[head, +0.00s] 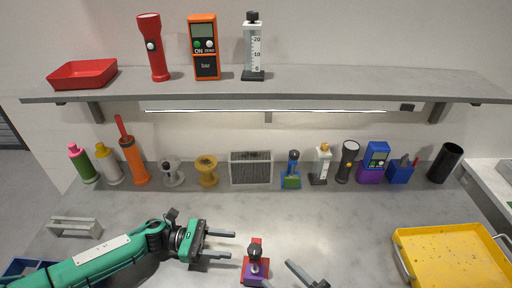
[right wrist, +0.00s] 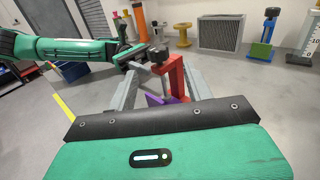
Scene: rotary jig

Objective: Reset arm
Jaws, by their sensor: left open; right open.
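A small jig with a red upright (head: 256,243), a dark round knob (head: 254,252) and a purple base (head: 251,272) stands at the front middle of the table. In the right wrist view its red bracket (right wrist: 175,75) and purple part (right wrist: 172,99) show between the fingers of my right gripper (right wrist: 160,75). That gripper is open; whether its fingers touch the jig I cannot tell. My left gripper (head: 231,245) is open and empty, just left of the jig, its fingers pointing right towards it. Most of my right arm is out of the head view.
A yellow tray (head: 402,262) lies at the right. Bottles, spools, a grey filter (head: 251,168), meters and a black cup (head: 445,162) line the back wall. A shelf (head: 340,90) above holds a red tray, flashlight and orange meter. A grey bracket (head: 76,224) lies at left.

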